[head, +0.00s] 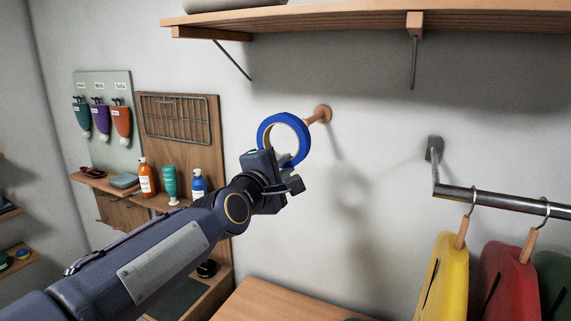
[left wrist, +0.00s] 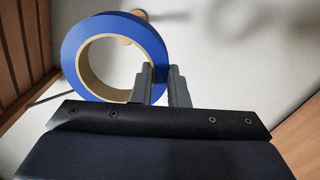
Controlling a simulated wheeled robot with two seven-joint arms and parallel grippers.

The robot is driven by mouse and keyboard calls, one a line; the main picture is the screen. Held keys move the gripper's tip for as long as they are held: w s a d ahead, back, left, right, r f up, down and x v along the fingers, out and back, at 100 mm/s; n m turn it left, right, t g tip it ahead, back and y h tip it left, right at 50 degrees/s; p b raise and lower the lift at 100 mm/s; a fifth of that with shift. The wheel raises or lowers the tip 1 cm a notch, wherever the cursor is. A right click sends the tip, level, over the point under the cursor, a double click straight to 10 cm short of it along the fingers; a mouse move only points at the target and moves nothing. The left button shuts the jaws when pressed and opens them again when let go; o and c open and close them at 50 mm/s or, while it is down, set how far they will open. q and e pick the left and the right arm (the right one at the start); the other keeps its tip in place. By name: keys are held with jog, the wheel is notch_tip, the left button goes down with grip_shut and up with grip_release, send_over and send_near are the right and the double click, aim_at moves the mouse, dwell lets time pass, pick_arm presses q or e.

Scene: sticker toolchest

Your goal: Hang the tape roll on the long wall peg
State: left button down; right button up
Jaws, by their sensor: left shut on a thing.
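The blue tape roll (head: 264,133) with a tan inner core is held upright by its lower rim in my left gripper (head: 282,161). In the left wrist view, the fingers (left wrist: 160,82) are shut on the right side of the roll (left wrist: 72,48). The wooden wall peg (head: 321,114) sticks out from the wall just right of the roll, and its near end is hidden by the roll's upper right rim. In the left wrist view, part of the peg (left wrist: 139,14) shows above the roll. I cannot tell whether its tip is in the hole. My right gripper is not in view.
A slatted wooden shelf (head: 350,22) with brackets runs above the peg. A board with a wire basket (head: 177,118) and bottles stands at the left. The wall around the peg is clear.

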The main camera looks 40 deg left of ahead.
pick_arm(q)
jog(key=shift+w+f, duration=0.1)
jog(key=shift+w, duration=0.2)
jog(key=f+b+x, duration=0.1)
jog(key=b+x, duration=0.2)
jog(key=x, duration=1.2)
dwell(1.4)
jog(key=shift+f, duration=0.15)
dwell(0.3)
jog(key=c, duration=1.3)
grip_release()
jog(key=shift+c, duration=0.2)
